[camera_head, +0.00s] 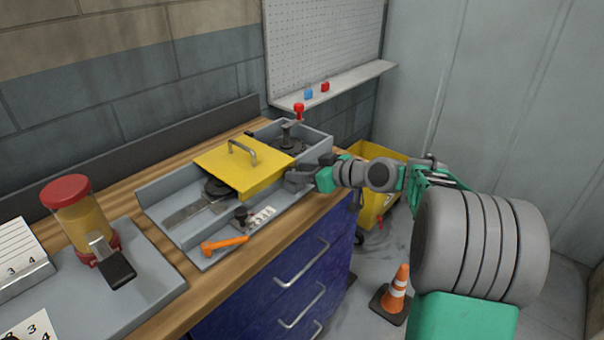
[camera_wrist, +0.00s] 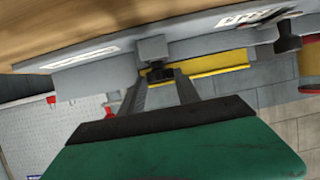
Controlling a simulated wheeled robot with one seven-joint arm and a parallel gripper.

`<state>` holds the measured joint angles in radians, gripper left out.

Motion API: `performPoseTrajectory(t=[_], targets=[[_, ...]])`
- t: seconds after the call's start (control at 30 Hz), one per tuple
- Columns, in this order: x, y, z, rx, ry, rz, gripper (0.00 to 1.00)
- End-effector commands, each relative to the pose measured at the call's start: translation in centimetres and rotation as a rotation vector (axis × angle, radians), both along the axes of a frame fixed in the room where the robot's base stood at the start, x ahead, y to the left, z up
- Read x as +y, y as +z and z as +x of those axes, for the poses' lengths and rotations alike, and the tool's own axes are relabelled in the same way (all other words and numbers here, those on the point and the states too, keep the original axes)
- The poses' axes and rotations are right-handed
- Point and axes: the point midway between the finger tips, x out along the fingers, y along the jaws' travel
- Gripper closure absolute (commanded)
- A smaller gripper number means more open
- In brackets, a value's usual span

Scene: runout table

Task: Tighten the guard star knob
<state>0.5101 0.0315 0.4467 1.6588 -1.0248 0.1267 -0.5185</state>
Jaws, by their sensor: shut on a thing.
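The yellow guard (camera_head: 238,166), a flat plate with a grey handle, sits over the tray-like grey fixture on the bench. Its yellow edge also shows in the wrist view (camera_wrist: 215,70). My gripper (camera_head: 292,182) is at the guard's right front corner, low beside the fixture. In the wrist view my gripper (camera_wrist: 161,79) is shut on a small dark knob (camera_wrist: 160,72) below a grey block. The knob's star shape is not clear there. In the head view my gripper hides it.
An orange-handled tool (camera_head: 224,243) and a dark knob (camera_head: 241,214) are at the fixture's front. A red-lidded jar (camera_head: 79,212) stands left. A red-topped post (camera_head: 299,110) rises behind. A yellow bin (camera_head: 375,205) and an orange cone (camera_head: 397,290) stand on the floor right.

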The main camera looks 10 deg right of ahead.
Motion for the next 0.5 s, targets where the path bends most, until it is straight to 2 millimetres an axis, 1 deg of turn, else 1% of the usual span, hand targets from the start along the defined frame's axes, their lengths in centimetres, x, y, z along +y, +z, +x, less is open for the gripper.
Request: performPoseTrajectory(t=[0.2,0.5], targets=[[0.52,-0.28,-0.29,-0.005,-0.128,-0.002,1.0],[1.04,-0.12,-0.49,-0.005,-0.336,-0.001,1.0]])
